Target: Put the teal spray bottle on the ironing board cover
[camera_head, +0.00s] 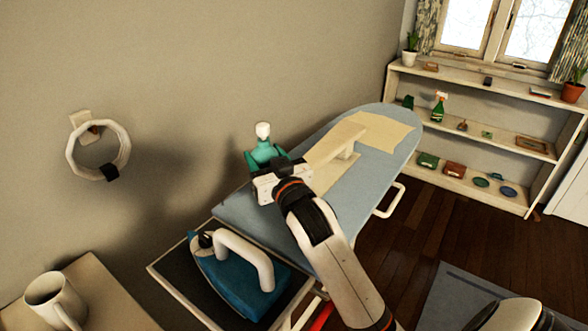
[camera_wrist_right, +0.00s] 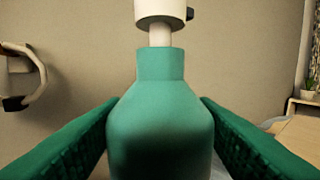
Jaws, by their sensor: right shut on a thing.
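The teal spray bottle (camera_head: 264,150) has a white top and stands upright in my right gripper (camera_head: 266,168). In the right wrist view the bottle (camera_wrist_right: 160,125) fills the middle, with a green finger pad pressed on each side. Its lower part is hidden by the gripper in the head view. The ironing board cover (camera_head: 245,213) is grey-blue. The bottle shows at the cover's wall-side edge; I cannot tell whether its base touches the cover. My left gripper is in neither view.
A beige cloth (camera_head: 385,132) and a small wooden sleeve board (camera_head: 335,143) take up the cover's far part. A blue iron (camera_head: 235,278) rests at the near end. A white ring (camera_head: 70,150) hangs on the wall. The near cover is clear. A shelf (camera_head: 470,187) stands at right.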

